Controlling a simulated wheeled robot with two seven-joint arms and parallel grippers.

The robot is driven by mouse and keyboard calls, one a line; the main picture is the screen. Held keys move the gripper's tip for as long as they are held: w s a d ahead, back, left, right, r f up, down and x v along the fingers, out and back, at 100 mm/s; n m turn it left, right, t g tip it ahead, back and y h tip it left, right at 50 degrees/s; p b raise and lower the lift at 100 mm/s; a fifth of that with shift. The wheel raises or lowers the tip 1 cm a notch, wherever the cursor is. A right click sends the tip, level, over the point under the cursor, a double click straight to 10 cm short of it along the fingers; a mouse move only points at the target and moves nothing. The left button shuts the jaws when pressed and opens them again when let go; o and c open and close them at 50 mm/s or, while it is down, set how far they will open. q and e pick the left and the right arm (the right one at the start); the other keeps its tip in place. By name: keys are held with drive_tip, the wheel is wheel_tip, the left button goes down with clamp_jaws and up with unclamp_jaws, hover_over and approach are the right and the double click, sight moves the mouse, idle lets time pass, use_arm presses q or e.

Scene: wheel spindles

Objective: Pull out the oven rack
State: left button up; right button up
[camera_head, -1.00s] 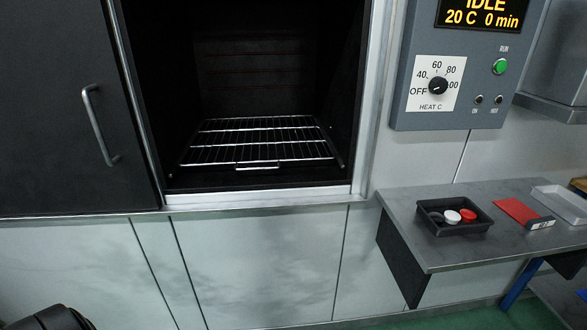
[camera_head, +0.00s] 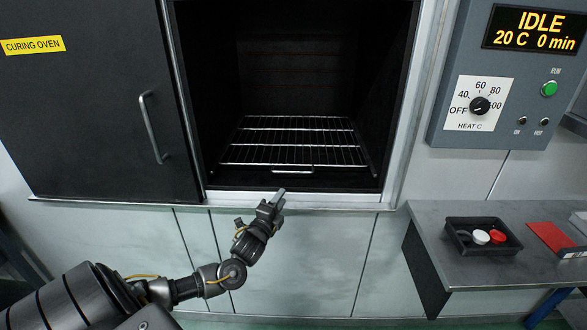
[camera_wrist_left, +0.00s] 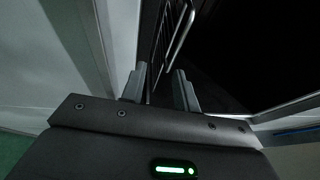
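The oven rack (camera_head: 290,141) is a wire grid lying flat inside the dark open oven chamber. Its front handle bar (camera_head: 293,170) is near the chamber's opening. My left gripper (camera_head: 280,194) is in front of the oven's lower sill, just below and slightly left of the handle in the head view. In the left wrist view the two fingers (camera_wrist_left: 160,84) stand apart with nothing between them, and the rack's bars (camera_wrist_left: 172,32) show beyond their tips. The gripper appears apart from the handle. My right gripper is out of view.
The oven door (camera_head: 98,105) with a vertical handle covers the left. The metal sill (camera_head: 290,199) and right frame edge the opening. At right are a control panel (camera_head: 480,106) reading IDLE and a grey shelf (camera_head: 480,268) with a black tray (camera_head: 459,246) holding white and red caps.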

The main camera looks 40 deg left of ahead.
sight(294, 172)
use_arm(q)
drive_tip(key=shift+m+t, duration=0.3)
drive_tip(key=x, duration=0.3)
drive_tip(key=r+p+x, duration=0.1)
drive_tip(key=x, duration=0.3)
drive_tip(key=r+p+x, duration=0.1)
drive_tip(key=x, duration=0.3)
drive_tip(key=shift+r, duration=0.2)
drive_tip(key=shift+c, duration=0.9)
clamp_jaws()
